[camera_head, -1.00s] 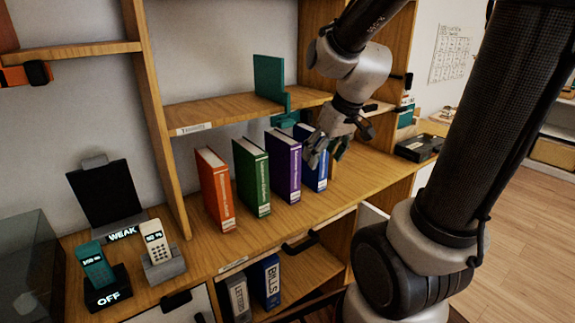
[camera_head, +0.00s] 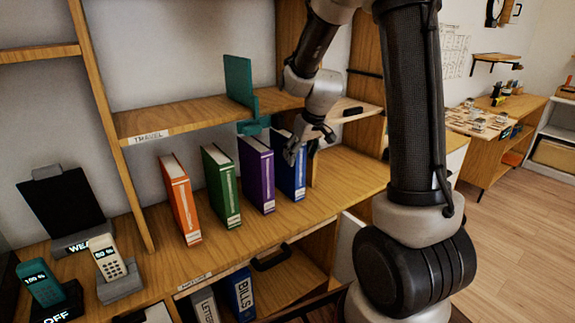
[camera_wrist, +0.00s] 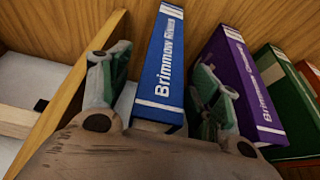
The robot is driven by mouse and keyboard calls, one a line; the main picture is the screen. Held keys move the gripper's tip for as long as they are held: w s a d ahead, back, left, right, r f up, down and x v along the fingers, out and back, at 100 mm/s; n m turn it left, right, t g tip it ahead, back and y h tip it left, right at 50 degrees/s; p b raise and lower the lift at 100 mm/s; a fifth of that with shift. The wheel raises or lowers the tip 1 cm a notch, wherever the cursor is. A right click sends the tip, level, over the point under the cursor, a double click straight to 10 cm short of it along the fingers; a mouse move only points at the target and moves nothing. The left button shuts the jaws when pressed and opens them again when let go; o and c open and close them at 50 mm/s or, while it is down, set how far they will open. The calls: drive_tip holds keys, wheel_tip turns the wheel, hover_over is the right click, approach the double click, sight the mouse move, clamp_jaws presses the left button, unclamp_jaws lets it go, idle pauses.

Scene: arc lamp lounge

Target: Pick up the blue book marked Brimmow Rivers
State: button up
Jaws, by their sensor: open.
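The blue book (camera_head: 289,177) stands upright on the wooden shelf, at the right end of a row of books. In the wrist view, the blue book (camera_wrist: 161,70) shows its spine with white letters reading "Brimmow Rivers". My gripper (camera_head: 306,152) is in front of the upper part of the blue book and hides some of it. In the wrist view, my gripper (camera_wrist: 160,88) is open, with one finger on each side of the blue spine. The right finger lies between the blue book and the purple book (camera_wrist: 242,82). I cannot tell whether the fingers touch either book.
Purple (camera_head: 257,175), green (camera_head: 221,186) and orange (camera_head: 181,200) books stand left of the blue one, with small gaps. A teal bookend (camera_head: 239,83) is on the shelf above. Two phones (camera_head: 107,258) stand at the left. A wooden upright (camera_wrist: 75,85) is beside the left finger.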

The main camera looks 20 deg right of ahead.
sight(287, 164)
drive_tip(key=w, duration=0.2)
drive_tip(key=w+f, duration=0.1)
drive_tip(key=shift+w+a+f, duration=0.1)
drive_tip(key=shift+w+a, duration=0.15)
drive_tip(key=shift+a, duration=0.15)
clamp_jaws()
